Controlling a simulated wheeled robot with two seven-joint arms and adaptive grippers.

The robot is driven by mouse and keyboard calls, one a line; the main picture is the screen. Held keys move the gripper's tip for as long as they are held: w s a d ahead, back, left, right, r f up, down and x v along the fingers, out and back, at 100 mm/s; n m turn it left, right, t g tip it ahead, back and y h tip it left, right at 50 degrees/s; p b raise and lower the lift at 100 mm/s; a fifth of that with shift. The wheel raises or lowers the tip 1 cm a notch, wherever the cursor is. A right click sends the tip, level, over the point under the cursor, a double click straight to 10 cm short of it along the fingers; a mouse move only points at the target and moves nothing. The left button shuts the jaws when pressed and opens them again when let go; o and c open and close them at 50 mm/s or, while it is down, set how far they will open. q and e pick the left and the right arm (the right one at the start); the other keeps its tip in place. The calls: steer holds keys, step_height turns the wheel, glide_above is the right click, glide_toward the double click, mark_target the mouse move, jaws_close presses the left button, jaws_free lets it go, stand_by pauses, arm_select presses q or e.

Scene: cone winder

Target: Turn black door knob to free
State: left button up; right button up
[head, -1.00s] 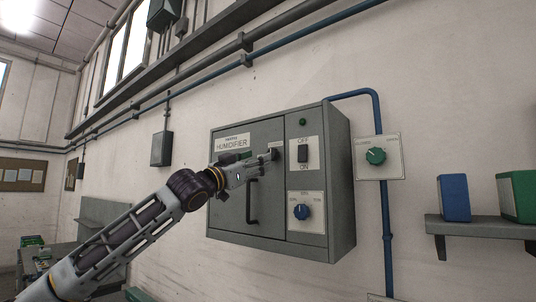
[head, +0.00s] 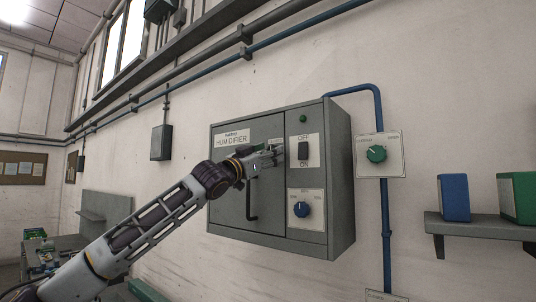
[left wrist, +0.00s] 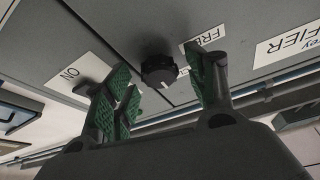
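The black door knob (left wrist: 158,72) sits on the grey humidifier door in the left wrist view, with a small white mark on its rim. A white label reading "FRE…" (left wrist: 203,42) is beside it, partly covered by a finger. My left gripper (left wrist: 160,82) is open, with one green-padded finger on each side of the knob in the picture. I see gaps to both pads; how deep the knob sits between them I cannot tell. In the head view my left gripper (head: 272,156) is at the upper right of the humidifier door (head: 232,190) and hides the knob.
A black door handle (head: 251,200) is under my wrist. A green dial (head: 376,153) is on the wall. A shelf (head: 480,226) holds boxes at right.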

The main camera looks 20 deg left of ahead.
arm_select(q)
steer(key=c, duration=1)
